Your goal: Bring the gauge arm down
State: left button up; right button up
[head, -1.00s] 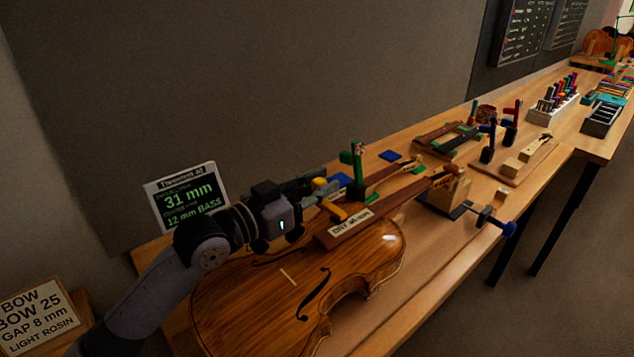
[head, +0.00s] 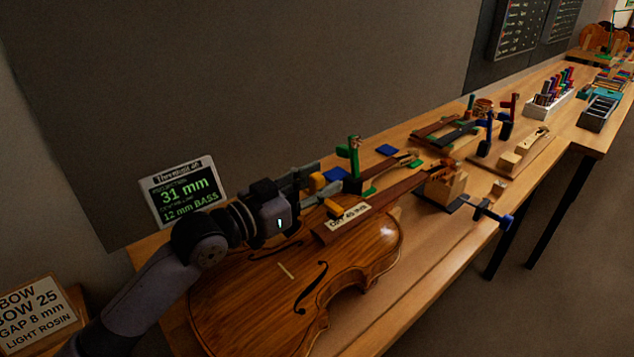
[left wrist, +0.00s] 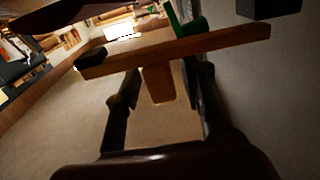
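A violin (head: 350,275) lies face up on the bench, with a small white label (head: 347,217) on its fingerboard end. A green post (head: 354,160) stands just beyond. An orange-yellow bar that looks like the gauge arm (head: 333,206) shows beside my left gripper (head: 318,190), over the violin's upper body. In the left wrist view the wooden bar (left wrist: 215,45) crosses in front of the gripper (left wrist: 165,90). A short tab hangs from it between the two spread fingers, with gaps at both sides. My left gripper is open. My right gripper is out of view.
A display (head: 183,192) reading 31 mm stands behind my left arm. A wooden block stand (head: 444,188) with a blue-ended clamp (head: 490,214) is near the violin's neck. Tool racks (head: 548,104) and fixtures fill the far bench. A sign (head: 35,315) stands at lower left.

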pick_arm(q)
jog(key=shift+a, duration=0.1)
jog(key=v, duration=1.2)
jog(key=shift+r, duration=0.15)
